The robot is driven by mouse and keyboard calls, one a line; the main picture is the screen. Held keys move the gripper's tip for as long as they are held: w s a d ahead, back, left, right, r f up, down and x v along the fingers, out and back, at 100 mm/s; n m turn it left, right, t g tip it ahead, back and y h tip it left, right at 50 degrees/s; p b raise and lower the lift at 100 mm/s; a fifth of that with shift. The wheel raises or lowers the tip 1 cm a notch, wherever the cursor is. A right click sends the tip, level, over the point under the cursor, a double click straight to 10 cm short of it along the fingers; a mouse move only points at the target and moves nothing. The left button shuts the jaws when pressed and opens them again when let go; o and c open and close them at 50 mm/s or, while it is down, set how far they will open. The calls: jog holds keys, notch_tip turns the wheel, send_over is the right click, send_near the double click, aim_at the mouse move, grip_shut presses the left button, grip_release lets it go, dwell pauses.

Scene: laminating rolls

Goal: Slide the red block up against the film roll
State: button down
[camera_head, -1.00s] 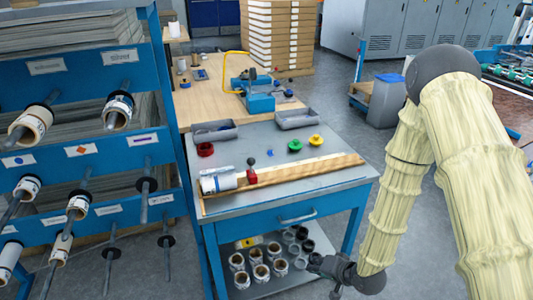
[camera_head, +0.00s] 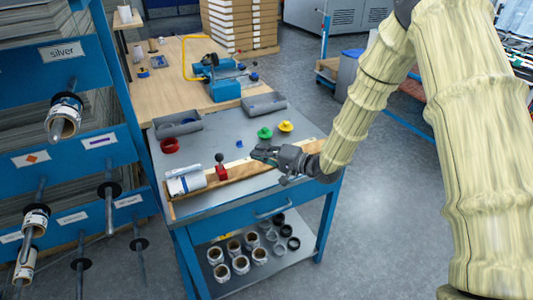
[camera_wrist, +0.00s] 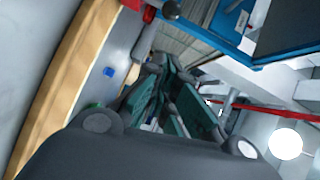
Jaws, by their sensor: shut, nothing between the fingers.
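The red block (camera_head: 221,173), with a black ball knob on a stem, stands upright at the wooden strip on the grey work table. The white film roll (camera_head: 187,184) lies to its left at the left end of the strip, with a narrow gap between them. My gripper (camera_head: 256,153) is shut and empty, above the strip and to the right of the red block, apart from it. In the wrist view the closed dark fingers (camera_wrist: 158,65) point toward the top, where part of the red block (camera_wrist: 148,14) and its black knob (camera_wrist: 171,9) seem to show.
The wooden strip (camera_head: 250,171) runs along the table's front. Behind it are a red ring (camera_head: 169,145), a green knob (camera_head: 264,133), a yellow knob (camera_head: 285,126) and a small blue piece (camera_head: 239,144). Two grey trays stand farther back. A blue rack (camera_head: 85,75) stands left.

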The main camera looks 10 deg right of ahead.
aim_at(222, 156)
jog(key=w+a+f+p, duration=0.1)
jog(key=w+a, duration=0.1)
jog(key=a, duration=0.6)
jog(key=shift+w+f+p, duration=0.25)
jog(key=shift+w+p, duration=0.1)
jog(key=a, duration=0.2)
jog(key=s+a, duration=0.1)
jog(key=a, duration=0.1)
jog(key=shift+s, duration=0.2)
jog(key=shift+d, duration=0.15)
